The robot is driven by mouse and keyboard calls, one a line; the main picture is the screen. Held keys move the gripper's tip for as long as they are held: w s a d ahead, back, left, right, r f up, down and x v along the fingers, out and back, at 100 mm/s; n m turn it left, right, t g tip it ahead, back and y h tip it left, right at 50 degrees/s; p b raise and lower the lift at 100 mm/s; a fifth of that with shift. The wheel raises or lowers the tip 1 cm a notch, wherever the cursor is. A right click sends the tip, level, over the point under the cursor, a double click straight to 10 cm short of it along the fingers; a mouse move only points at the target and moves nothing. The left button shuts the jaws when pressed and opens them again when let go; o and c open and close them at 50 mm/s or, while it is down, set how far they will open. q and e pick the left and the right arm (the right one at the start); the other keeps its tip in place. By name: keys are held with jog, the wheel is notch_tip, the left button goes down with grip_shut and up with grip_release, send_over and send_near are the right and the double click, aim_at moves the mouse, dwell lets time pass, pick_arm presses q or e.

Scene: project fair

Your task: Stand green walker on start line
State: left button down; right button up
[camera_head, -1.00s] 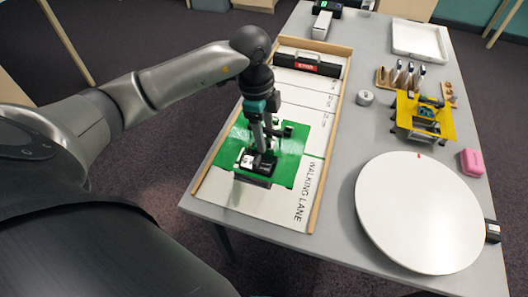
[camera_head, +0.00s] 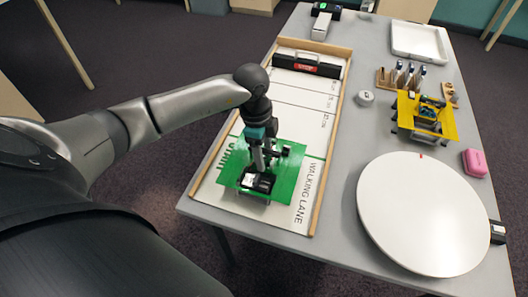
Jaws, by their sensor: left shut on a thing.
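The green walker (camera_head: 282,183), a flat green plate with a black and white device on top, is over the near part of the white walking lane (camera_head: 305,118). My left gripper (camera_head: 262,163) is shut on the walker's top parts from above. I cannot tell whether its feet touch the lane. The green start line (camera_head: 316,156) shows at the walker's right, beside the words WALKING LANE. My right gripper is not in view.
The lane has a raised wooden rim (camera_head: 327,165) and a black box with a red label (camera_head: 306,63) at its far end. To the right are a white round disc (camera_head: 422,214), a yellow walker (camera_head: 425,116), a pink case (camera_head: 474,162) and a white tray (camera_head: 420,42).

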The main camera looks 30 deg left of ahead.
pick_arm(q)
jog(key=shift+c, duration=0.8)
grip_release()
jog(key=shift+f, duration=0.1)
jog(key=shift+r, duration=0.2)
notch_tip(320, 180, up, 12)
jog(key=a+p, duration=0.1)
jog(key=p, duration=0.1)
jog(key=shift+s+a+p, duration=0.2)
jog(key=shift+p, duration=0.1)
